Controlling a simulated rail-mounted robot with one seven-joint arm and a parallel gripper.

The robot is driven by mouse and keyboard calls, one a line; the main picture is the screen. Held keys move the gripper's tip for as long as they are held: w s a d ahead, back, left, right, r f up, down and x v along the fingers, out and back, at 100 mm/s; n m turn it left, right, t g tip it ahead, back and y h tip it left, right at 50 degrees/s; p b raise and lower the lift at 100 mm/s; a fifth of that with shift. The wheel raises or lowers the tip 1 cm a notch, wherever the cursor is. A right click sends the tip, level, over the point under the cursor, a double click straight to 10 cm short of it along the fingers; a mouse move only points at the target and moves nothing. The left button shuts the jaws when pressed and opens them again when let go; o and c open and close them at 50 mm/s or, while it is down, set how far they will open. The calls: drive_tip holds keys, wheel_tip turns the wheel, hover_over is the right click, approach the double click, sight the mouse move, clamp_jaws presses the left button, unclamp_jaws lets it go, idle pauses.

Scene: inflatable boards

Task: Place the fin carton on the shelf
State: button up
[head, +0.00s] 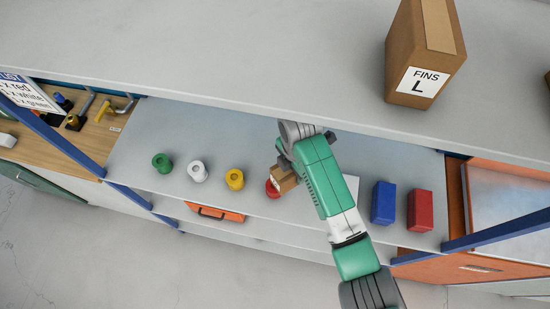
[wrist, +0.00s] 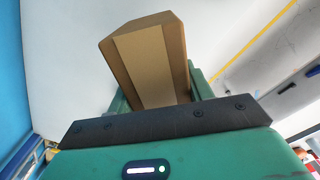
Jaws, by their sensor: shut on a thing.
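My gripper (wrist: 158,92) is shut on a small brown carton (wrist: 150,62), which stands out between its two green fingers in the wrist view. In the head view the held carton (head: 285,178) shows at the left side of my green arm, over the middle shelf (head: 240,150). Part of it is hidden by the arm, and my fingers are not clearly visible there. Whether the carton touches the shelf I cannot tell. A large carton labelled "FINS L" (head: 425,55) stands on the grey top shelf (head: 250,50).
A red roll (head: 271,190) sits close to the held carton. Green (head: 161,162), white (head: 198,171) and yellow (head: 234,179) rolls stand left. Blue (head: 384,203) and red (head: 420,210) boxes stand right. The top shelf is clear left of the large carton.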

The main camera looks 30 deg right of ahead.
drive_tip(key=s+d+n, duration=0.3)
drive_tip(key=d+n, duration=0.1)
wheel_tip(320, 180, down, 9)
drive_tip(key=shift+w+d+f, duration=0.1)
drive_tip(key=shift+d, duration=0.05)
idle(0.4)
drive_tip(key=shift+f, duration=0.15)
drive_tip(key=o, duration=1.2)
drive_tip(key=shift+o, duration=0.2)
wheel_tip(320, 180, up, 12)
drive_tip(key=shift+r+p, duration=0.2)
drive_tip(key=shift+p, duration=0.1)
